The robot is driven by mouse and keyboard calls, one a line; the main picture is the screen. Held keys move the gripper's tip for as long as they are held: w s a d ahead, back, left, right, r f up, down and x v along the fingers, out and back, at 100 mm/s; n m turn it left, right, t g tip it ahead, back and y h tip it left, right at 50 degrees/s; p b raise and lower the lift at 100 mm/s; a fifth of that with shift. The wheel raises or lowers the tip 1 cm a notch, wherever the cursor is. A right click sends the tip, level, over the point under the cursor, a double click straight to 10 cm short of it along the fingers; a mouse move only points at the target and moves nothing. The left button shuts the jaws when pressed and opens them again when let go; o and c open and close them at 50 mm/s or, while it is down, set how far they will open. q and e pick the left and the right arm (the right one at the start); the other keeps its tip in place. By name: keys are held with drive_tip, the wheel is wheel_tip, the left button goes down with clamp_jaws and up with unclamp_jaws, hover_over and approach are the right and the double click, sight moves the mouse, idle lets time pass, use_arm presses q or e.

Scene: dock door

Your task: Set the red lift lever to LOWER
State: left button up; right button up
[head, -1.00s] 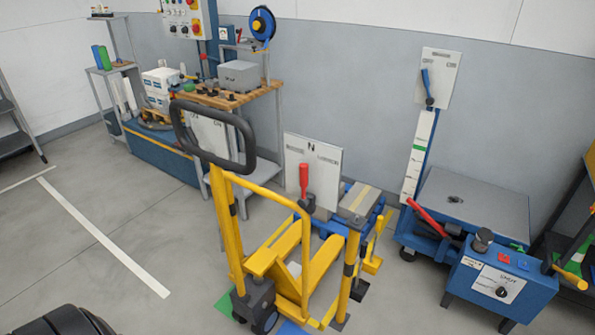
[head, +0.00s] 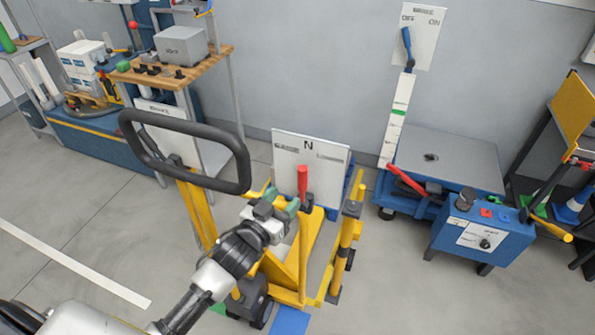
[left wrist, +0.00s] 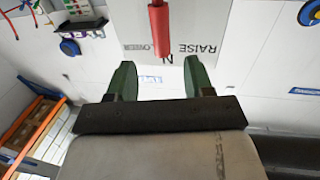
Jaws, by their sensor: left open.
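The red lift lever (head: 303,181) stands upright in front of a white plate (head: 335,165) on the yellow pallet truck, in line with the N mark. In the left wrist view the picture is upside down; the red lever (left wrist: 159,28) lies between LOWER on the left and RAISE on the right. My left gripper (head: 282,199) is open and empty, just left of and slightly below the lever's top in the head view. In the left wrist view its green fingers (left wrist: 160,78) are apart, with the lever beyond them. My right gripper is out of view.
The truck's black handle loop (head: 185,150) rises left of the lever, close to my arm. A yellow post (head: 346,245) stands to its right. A blue lift table (head: 455,165) with another red lever (head: 405,180) stands farther right. Open floor lies at left.

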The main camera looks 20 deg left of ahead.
sight(299, 180)
use_arm(q)
drive_tip(key=p+x, duration=0.1)
drive_tip(key=x, duration=0.7)
drive_tip(key=shift+a, duration=0.1)
drive_tip(key=shift+w+d, duration=0.2)
drive_tip(key=shift+w, duration=0.25)
drive_tip(key=shift+f, duration=0.1)
drive_tip(key=c, duration=0.8)
clamp_jaws()
